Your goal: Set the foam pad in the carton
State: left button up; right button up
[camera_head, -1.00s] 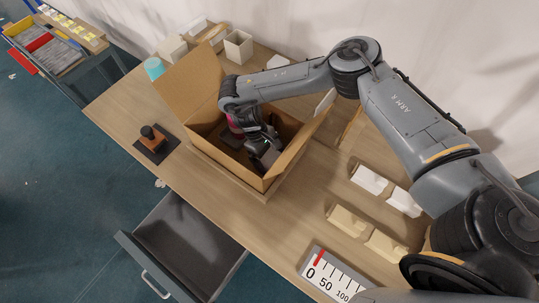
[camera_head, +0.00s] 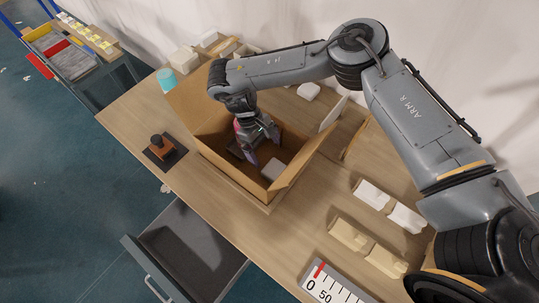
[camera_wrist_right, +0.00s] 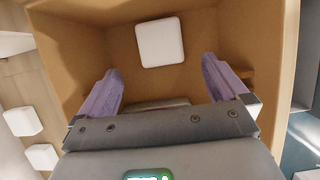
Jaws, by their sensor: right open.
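The open cardboard carton (camera_head: 232,180) stands on the wooden table. A pale, square foam pad (camera_head: 272,169) lies inside it, toward the near right corner. In the right wrist view the pad (camera_wrist_right: 159,44) lies flat on the brown carton floor, beyond the fingers and apart from them. My right gripper (camera_head: 246,145) is open and empty at the carton's mouth, pointing down, to the left of the pad. Its purple fingers show spread wide in the right wrist view (camera_wrist_right: 158,82). Part of the carton's inside is hidden behind the gripper. My left gripper is not in view.
A stamp on a dark pad (camera_head: 163,150) is left of the carton. An open drawer (camera_head: 190,248) juts from the table's front. White blocks (camera_head: 388,204), beige blocks (camera_head: 365,248) and a scale strip (camera_head: 335,285) lie right. A cyan cup (camera_head: 166,79) stands behind.

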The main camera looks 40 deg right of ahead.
jog(key=shift+v, duration=1.05)
jog(key=shift+r, duration=0.1)
